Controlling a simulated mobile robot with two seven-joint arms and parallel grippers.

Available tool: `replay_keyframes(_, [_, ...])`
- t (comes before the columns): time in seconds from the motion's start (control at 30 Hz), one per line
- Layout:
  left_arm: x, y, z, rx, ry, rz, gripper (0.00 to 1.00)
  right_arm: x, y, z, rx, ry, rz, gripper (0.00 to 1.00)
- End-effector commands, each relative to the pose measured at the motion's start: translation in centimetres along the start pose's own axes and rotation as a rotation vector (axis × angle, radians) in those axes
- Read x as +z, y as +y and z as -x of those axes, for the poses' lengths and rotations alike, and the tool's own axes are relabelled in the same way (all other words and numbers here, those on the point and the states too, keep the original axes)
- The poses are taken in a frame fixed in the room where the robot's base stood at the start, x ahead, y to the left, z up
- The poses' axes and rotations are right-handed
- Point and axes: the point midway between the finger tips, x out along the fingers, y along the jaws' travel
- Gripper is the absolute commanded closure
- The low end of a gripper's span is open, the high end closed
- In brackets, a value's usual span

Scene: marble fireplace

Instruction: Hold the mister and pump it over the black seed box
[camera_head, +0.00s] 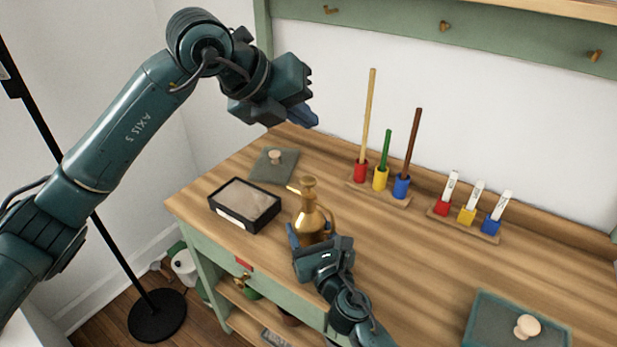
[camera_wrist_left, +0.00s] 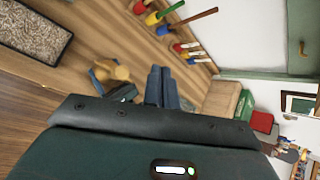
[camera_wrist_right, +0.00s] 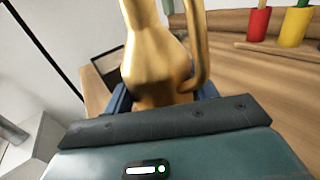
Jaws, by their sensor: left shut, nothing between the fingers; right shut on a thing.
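The mister (camera_head: 310,217) is a brass bottle with a spout, a top knob and a side handle. It stands upright on or just above the table, right of the black seed box (camera_head: 245,205); I cannot tell whether it touches the wood. My right gripper (camera_head: 308,238) is shut on its lower body, which fills the right wrist view (camera_wrist_right: 155,60). The seed box holds pale brown soil and also shows in the left wrist view (camera_wrist_left: 58,42). My left gripper (camera_head: 306,117) is shut and empty, raised high above the back left of the table. The mister is partly visible in the left wrist view (camera_wrist_left: 110,72).
A rack with coloured cups and upright sticks (camera_head: 379,188) and a rack of labelled markers (camera_head: 465,219) stand at the back. The middle right table is clear.

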Motion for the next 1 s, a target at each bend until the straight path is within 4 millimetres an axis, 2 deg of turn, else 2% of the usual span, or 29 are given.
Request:
replay_keyframes(0.6, [-3.7,3.8,-5.1,0.001,0.003,-0.001,1.00,-0.1,0.0,0.0,0.000,0.001,0.000,0.76])
replay_keyframes(1.0, [-4.4,4.5,-6.1,0.001,0.000,-0.002,1.00,-0.1,0.0,0.0,0.000,0.001,0.000,0.76])
